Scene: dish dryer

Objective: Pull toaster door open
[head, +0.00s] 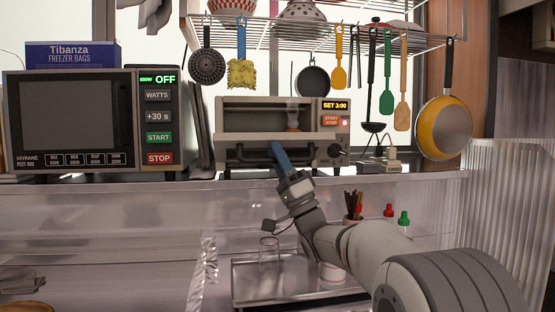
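The toaster (262,102) is a grey countertop oven on the shelf, with a "SET 3:00" display and buttons on its right side. Its front opening shows the inside, with a small brownish item in it. The door (228,142) appears tilted down and outward below the opening; how far is hard to tell. The dark handle (246,158) runs across the door's front. My gripper (276,150) has blue fingers that reach up to the handle and overlap it. The fingers line up in this view, so their gap and any grip on the handle are hidden.
A microwave (90,120) stands to the left with a freezer bags box (72,55) on it. Utensils and pans hang from a rack (330,40) above. Below my arm are a metal tray (255,290), a clear glass (269,250) and bottles (403,220).

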